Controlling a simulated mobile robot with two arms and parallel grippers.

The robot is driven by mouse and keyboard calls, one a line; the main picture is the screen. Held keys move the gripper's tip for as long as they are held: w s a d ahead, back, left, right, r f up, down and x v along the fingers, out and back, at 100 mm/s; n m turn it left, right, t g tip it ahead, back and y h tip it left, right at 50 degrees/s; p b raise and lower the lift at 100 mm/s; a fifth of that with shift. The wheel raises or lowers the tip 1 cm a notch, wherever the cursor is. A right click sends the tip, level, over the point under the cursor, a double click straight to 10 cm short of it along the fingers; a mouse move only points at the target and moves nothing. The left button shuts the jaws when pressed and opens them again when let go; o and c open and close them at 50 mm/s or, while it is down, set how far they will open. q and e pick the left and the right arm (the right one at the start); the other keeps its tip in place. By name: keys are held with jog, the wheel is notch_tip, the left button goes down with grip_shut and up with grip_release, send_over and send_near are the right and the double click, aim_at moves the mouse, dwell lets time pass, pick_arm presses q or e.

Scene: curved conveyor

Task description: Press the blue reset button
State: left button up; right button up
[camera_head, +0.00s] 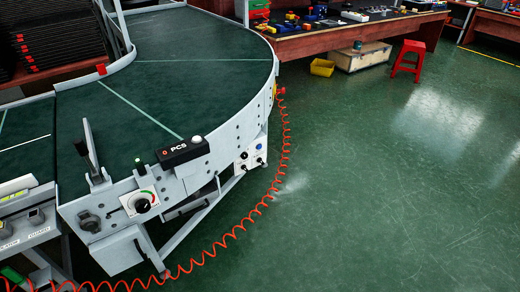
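A small light panel (253,154) is fixed to the outer side wall of the curved conveyor (180,50), near the middle of the picture. It carries a small blue spot (260,146) that looks like the blue button, with dark knobs or sockets beside and below it. It is too small to read any label. Neither of my grippers is in view.
A black box marked PCS (180,152) sits on the conveyor rim. A dial (142,203) is on the front wall. An orange coiled hose (284,140) hangs around the outer side. Green floor to the right is clear up to a red stool (408,62).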

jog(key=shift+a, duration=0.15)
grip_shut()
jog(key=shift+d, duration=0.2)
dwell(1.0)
